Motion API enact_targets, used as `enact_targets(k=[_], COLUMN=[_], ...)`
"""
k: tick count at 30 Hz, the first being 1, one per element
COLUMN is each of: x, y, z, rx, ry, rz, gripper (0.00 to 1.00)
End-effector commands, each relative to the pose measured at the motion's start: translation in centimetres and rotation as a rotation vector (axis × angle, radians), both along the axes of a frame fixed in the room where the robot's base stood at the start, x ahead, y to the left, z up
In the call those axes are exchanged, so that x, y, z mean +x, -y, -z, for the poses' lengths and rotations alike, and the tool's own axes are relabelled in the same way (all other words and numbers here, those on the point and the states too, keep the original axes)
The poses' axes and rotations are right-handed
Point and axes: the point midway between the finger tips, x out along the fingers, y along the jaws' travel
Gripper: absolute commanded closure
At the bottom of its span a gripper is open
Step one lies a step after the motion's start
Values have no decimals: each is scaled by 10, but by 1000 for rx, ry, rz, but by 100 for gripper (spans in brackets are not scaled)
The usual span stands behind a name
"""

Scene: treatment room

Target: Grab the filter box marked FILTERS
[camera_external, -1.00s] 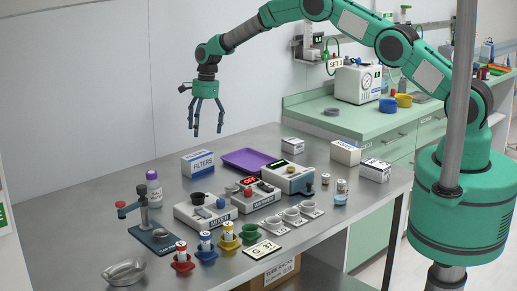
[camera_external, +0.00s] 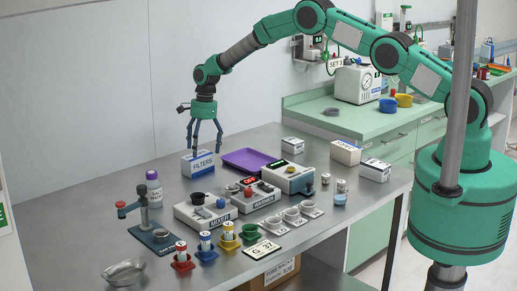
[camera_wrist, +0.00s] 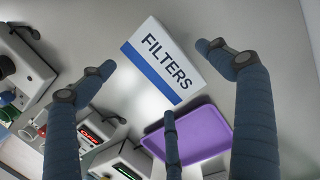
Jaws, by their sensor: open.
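The filter box (camera_external: 199,164) is white with a blue band and the word FILTERS, and stands upright at the back left of the steel table (camera_external: 112,195). In the wrist view the filter box (camera_wrist: 162,62) lies between the fingers, clear of them. My gripper (camera_external: 204,148) is open and empty, its dark blue fingers pointing down just above the box. Whether a fingertip touches the box cannot be told. In the wrist view my gripper (camera_wrist: 160,85) shows three spread fingers.
A purple tray (camera_external: 236,166) lies close to the right of the box; it also shows in the wrist view (camera_wrist: 205,143). A white bottle with a purple cap (camera_external: 153,187) stands to the left. The mixer (camera_external: 195,218) and other devices stand in front.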

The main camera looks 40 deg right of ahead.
Motion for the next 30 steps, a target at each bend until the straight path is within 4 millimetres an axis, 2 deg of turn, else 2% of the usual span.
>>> enact_targets(k=[3,17,30], x=[0,-1,-2], y=[-1,-2,-7], z=[6,10,49], rx=[0,0,0], ry=[1,-1,-2], rz=[0,0,0], gripper=[9,9,9])
